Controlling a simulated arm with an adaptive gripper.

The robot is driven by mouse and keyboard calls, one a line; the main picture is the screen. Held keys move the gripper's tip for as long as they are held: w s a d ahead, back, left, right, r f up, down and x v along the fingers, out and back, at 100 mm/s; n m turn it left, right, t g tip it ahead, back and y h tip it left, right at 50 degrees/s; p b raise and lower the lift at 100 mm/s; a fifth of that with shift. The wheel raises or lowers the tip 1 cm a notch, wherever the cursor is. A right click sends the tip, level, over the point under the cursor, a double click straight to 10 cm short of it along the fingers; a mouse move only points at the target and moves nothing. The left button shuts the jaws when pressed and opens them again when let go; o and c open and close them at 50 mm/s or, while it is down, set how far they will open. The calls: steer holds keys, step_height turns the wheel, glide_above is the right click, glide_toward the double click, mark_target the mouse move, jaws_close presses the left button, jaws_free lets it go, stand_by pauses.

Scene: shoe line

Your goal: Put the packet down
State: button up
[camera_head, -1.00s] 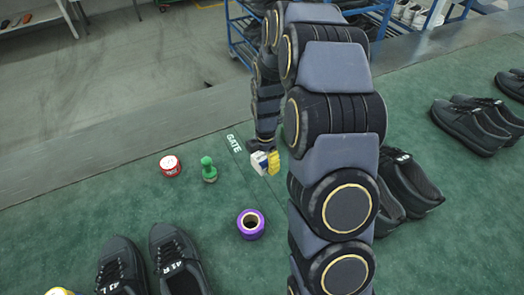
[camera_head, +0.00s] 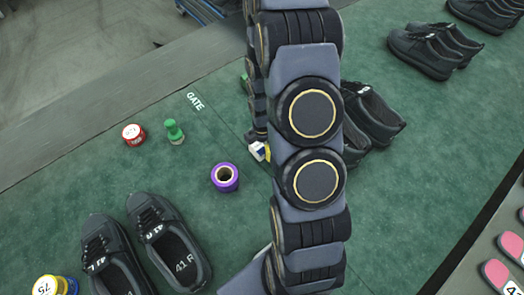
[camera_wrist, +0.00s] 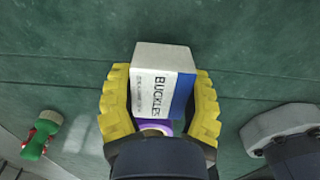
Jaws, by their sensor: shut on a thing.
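The packet, a white and blue box lettered BUCKLES (camera_wrist: 163,85), sits between the yellow fingers of my gripper (camera_wrist: 160,105) in the wrist view. My gripper is shut on it, one finger along each side. In the head view the packet (camera_head: 257,151) shows as a small white and blue piece over the green mat (camera_head: 215,265), just left of my arm. My arm hides most of the gripper there. I cannot tell whether the packet touches the mat.
A purple roll (camera_head: 225,177), a green-handled stamp (camera_head: 175,132) and a red tin (camera_head: 133,134) stand left of the gripper. Shoes marked 41 (camera_head: 170,240) are at front left. Dark shoes (camera_head: 370,120) stand right of my arm. Bare mat lies around the word GATE (camera_head: 194,101).

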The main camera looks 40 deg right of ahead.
mark_target(262, 153)
steer(key=shift+f, duration=1.6)
steer(key=shift+f, duration=0.1)
steer(key=o, duration=1.1)
